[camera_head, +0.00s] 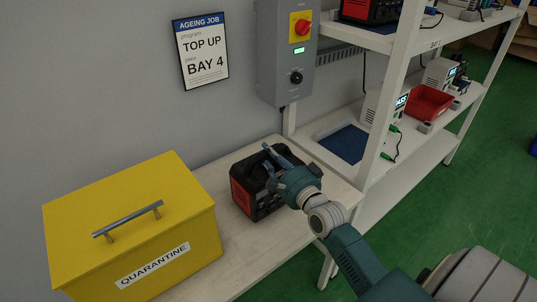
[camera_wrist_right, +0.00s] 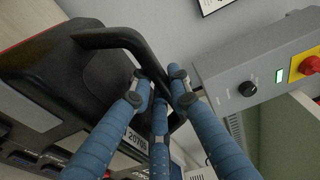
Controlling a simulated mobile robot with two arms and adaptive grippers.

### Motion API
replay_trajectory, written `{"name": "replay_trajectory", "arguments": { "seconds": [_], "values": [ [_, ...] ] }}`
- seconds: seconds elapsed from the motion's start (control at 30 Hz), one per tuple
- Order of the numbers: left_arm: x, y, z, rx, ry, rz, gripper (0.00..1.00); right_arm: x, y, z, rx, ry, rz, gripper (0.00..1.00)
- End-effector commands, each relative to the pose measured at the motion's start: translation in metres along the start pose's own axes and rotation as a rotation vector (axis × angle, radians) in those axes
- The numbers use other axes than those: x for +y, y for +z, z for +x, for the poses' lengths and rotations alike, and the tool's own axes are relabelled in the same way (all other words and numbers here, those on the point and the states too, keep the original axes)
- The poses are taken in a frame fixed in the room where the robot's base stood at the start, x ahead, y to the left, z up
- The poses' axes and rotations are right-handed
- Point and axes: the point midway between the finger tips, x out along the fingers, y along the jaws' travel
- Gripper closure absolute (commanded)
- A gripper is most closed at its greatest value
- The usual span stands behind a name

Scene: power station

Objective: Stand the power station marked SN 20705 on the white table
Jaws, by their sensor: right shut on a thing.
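The power station (camera_head: 247,190) is a black box with red end panels and a black carrying handle. It is upright at the white table's (camera_head: 238,248) right part; I cannot tell whether its base touches the top. In the right wrist view its dark body (camera_wrist_right: 95,75) fills the left side, and a label (camera_wrist_right: 135,142) reads 20705. My right gripper (camera_head: 270,158) reaches in from the right and is shut on the handle. Its blue fingers (camera_wrist_right: 160,92) close around the handle bar (camera_wrist_right: 118,38) in the right wrist view. My left gripper is not in view.
A yellow QUARANTINE box (camera_head: 130,225) stands on the table to the left. A grey control box (camera_head: 287,55) and an AGEING JOB notice (camera_head: 201,50) reading TOP UP, BAY 4 hang on the wall. A white shelf rack (camera_head: 378,130) with a blue mat (camera_head: 345,143) stands right.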

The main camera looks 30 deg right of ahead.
Motion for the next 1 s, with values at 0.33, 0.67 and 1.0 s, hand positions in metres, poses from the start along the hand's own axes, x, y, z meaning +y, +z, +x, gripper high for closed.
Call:
{"name": "replay_trajectory", "arguments": {
  "seconds": [0.33,0.67,1.0],
  "values": [
    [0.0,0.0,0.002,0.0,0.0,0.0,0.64,-0.009,-0.001,0.001,0.002,-0.027,-0.003,1.0],
    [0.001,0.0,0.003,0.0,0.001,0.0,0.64,-0.005,-0.001,0.001,0.002,-0.024,-0.003,0.71],
    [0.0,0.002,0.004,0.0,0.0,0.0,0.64,0.014,0.0,-0.001,0.0,0.015,0.0,0.61]
  ]
}}
